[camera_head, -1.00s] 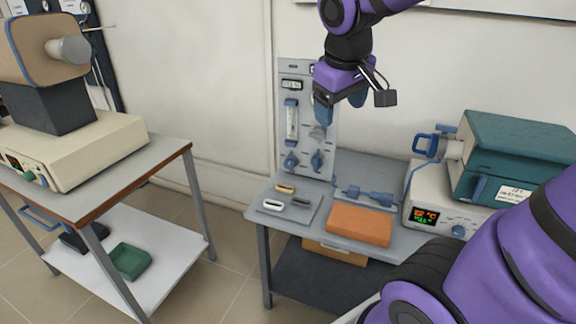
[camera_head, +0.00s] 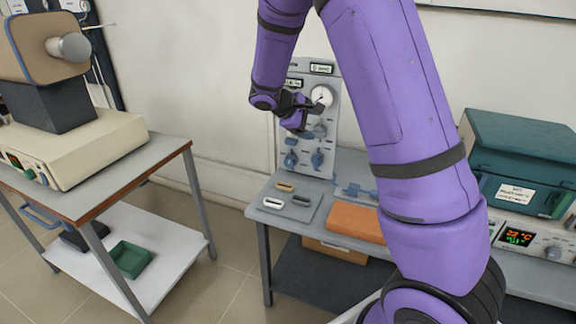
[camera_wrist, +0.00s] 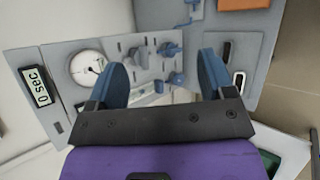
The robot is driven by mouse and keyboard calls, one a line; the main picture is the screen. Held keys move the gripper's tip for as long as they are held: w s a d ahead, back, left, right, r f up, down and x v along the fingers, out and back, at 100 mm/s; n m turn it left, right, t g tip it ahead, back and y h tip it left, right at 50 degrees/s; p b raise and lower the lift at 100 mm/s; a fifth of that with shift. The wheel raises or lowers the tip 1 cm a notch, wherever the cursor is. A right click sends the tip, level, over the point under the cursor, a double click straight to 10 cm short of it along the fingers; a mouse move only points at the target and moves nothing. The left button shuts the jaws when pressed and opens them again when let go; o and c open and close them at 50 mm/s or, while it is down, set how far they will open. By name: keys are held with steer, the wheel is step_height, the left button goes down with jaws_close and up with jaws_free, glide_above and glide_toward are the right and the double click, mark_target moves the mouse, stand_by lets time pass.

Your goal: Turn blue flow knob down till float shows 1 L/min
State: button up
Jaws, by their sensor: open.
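The grey gas panel (camera_head: 328,150) stands at the back of the table, with a round gauge (camera_head: 322,96) near its top. Two blue knobs sit low on it: the left knob (camera_head: 290,160), which looks like the flow knob, and a right knob (camera_head: 317,160). My gripper (camera_head: 297,121) is in front of the panel's left side, above the left knob, and hides most of the flow tube. In the wrist view its two blue fingers (camera_wrist: 163,78) are apart and empty, with the flow knob (camera_wrist: 176,78) between them, farther off. The float cannot be read.
The table holds a small tray (camera_head: 272,216) with several pieces and an orange block (camera_head: 355,221). A teal furnace (camera_head: 530,150) stands at the right.

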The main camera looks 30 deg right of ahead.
steer(key=w+d+f+n+t+h, duration=0.1)
steer(key=w+f+n+t+h, duration=0.35)
steer(key=w+f, duration=0.8)
steer(key=n+t, duration=0.6)
steer(key=n, duration=0.7)
glide_toward(288, 163)
steer(key=x, duration=0.9)
steer(key=shift+d, duration=0.25)
steer(key=c, duration=0.9)
